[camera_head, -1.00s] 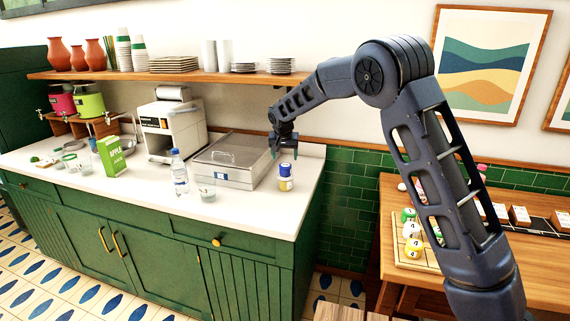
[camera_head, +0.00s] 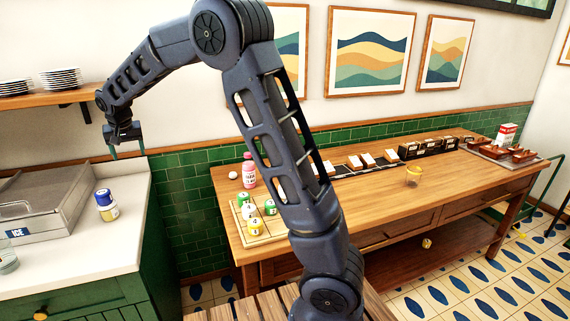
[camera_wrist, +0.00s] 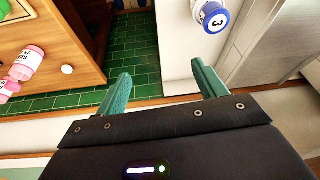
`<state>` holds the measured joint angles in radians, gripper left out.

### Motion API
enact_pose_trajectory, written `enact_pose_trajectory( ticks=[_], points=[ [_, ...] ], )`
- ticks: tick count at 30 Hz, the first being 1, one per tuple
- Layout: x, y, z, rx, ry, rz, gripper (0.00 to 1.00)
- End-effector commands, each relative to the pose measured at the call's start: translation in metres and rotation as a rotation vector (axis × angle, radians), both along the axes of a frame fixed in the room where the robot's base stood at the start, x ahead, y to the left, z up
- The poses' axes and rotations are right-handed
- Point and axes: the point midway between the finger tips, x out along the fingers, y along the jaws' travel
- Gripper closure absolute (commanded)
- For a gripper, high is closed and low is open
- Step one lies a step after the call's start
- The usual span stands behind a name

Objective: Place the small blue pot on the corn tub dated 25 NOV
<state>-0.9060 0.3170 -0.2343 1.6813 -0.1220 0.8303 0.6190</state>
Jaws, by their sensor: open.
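A small pot with a blue top (camera_head: 106,205) and a yellow band stands upright on the white counter, right of the ice box. In the wrist view its blue top (camera_wrist: 213,15) bears a 3. I cannot tell whether it is one piece or stacked on something. My gripper (camera_head: 126,150) is open and empty, above and behind the pot, near the counter's right end. Its two teal fingers (camera_wrist: 160,72) also show apart in the wrist view, with nothing between them. I cannot make out a corn tub or the date 25 NOV.
A steel ice box (camera_head: 45,215) stands on the counter. A gap separates counter and table.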

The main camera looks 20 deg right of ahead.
Motion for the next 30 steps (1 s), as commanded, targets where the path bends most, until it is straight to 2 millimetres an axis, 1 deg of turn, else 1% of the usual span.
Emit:
enact_pose_trajectory(
  ticks=[1, 2, 3, 5, 6, 8, 9, 11, 12, 14, 15, 17, 18, 21, 23, 24, 26, 27, 29, 30],
  points=[
    [-0.001, -0.029, 0.013, 0.010, 0.004, -0.013, 0.29],
    [-0.002, -0.044, 0.018, 0.012, 0.007, -0.017, 0.29],
    [-0.005, -0.063, 0.025, 0.016, 0.010, -0.024, 0.29],
    [-0.009, -0.092, 0.035, 0.022, 0.014, -0.031, 0.29],
    [-0.014, -0.111, 0.041, 0.025, 0.017, -0.037, 0.29],
    [-0.021, -0.138, 0.049, 0.029, 0.020, -0.043, 0.29],
    [-0.027, -0.156, 0.054, 0.031, 0.021, -0.047, 0.29],
    [-0.037, -0.182, 0.061, 0.036, 0.023, -0.054, 0.29],
    [-0.044, -0.199, 0.065, 0.038, 0.025, -0.058, 0.29],
    [-0.056, -0.223, 0.071, 0.042, 0.023, -0.063, 0.29],
    [-0.064, -0.239, 0.074, 0.044, 0.024, -0.067, 0.29],
    [-0.078, -0.262, 0.078, 0.046, 0.022, -0.072, 0.29],
    [-0.088, -0.276, 0.081, 0.047, 0.020, -0.074, 0.29],
    [-0.113, -0.310, 0.084, 0.048, 0.017, -0.083, 0.29],
    [-0.130, -0.329, 0.085, 0.048, 0.014, -0.087, 0.29],
    [-0.141, -0.341, 0.086, 0.047, 0.011, -0.091, 0.29],
    [-0.158, -0.358, 0.086, 0.046, 0.006, -0.095, 0.29],
    [-0.170, -0.369, 0.085, 0.045, 0.003, -0.099, 0.29],
    [-0.188, -0.384, 0.083, 0.042, -0.001, -0.103, 0.29],
    [-0.200, -0.393, 0.081, 0.038, -0.004, -0.106, 0.29]
  ],
)
